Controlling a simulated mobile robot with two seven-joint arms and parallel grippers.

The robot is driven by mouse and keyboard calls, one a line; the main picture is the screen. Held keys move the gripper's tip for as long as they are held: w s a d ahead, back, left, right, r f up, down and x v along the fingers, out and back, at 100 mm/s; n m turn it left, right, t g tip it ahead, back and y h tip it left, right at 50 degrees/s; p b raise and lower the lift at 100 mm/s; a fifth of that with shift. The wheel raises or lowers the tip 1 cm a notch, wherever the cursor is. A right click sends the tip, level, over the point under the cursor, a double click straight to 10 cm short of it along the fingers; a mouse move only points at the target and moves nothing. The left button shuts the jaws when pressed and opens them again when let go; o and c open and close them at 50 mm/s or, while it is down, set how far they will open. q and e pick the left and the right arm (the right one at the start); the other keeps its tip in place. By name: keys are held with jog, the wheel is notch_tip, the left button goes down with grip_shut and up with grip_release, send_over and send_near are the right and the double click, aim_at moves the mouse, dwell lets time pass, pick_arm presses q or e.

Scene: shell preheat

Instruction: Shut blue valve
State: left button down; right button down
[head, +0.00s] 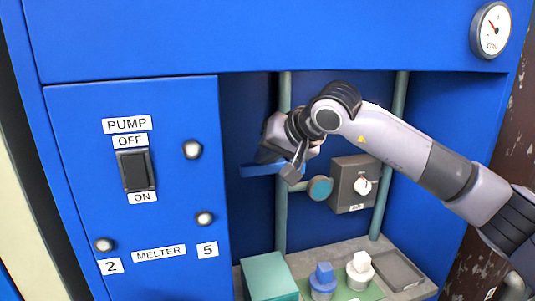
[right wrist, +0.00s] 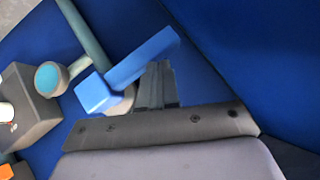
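The blue valve has a flat blue lever handle (head: 258,170) that sticks out to the left, roughly level, in front of the green vertical pipe. In the right wrist view the blue handle (right wrist: 142,60) runs from a blue hub up to the right. My right gripper (head: 292,172) is at the valve and covers its hub in the head view. In the right wrist view its dark fingers (right wrist: 158,80) are together, right beside the handle; they look touching or nearly so, not around it. My left gripper is in neither view.
A grey box with a white knob (head: 362,186) and a teal round cap (head: 320,188) are right of the valve. Below, a teal block (head: 269,277), a blue plug (head: 323,279) and a white plug (head: 360,268) stand on the shelf. The melter panel (head: 180,250) is left.

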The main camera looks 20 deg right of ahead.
jog(key=shift+s+a+f, duration=0.1)
jog(key=shift+a+f, duration=0.05)
jog(key=shift+f, duration=0.1)
jog(key=b+v, duration=0.1)
jog(key=v, duration=0.6)
jog(key=shift+r, duration=0.3)
